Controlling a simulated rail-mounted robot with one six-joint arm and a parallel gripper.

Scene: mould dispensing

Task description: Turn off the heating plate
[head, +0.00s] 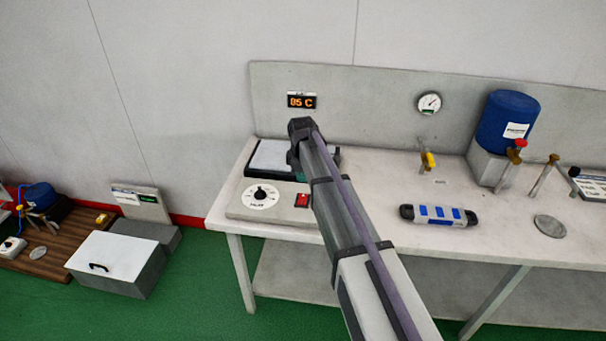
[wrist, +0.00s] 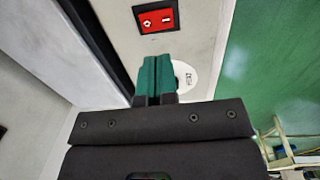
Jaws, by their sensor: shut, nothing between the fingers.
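The heating plate (head: 242,211) stands at the left end of the white table, with a dark-edged pale top (head: 270,156). Its front panel carries a round white dial (head: 262,196) with a black knob and a red switch (head: 302,200). In the wrist view the red rocker switch (wrist: 156,19) with white marks lies just beyond my fingertips, and the dial (wrist: 186,76) is partly hidden behind them. My gripper (wrist: 153,66) has teal fingers shut together and empty, apart from the switch in the picture. In the head view my gripper (head: 293,160) is over the plate, partly hidden by my arm.
An orange display (head: 301,101) on the back panel reads 85 C. A blue tank (head: 507,121), a gauge (head: 429,103) and a yellow-handled tap (head: 428,160) stand behind.

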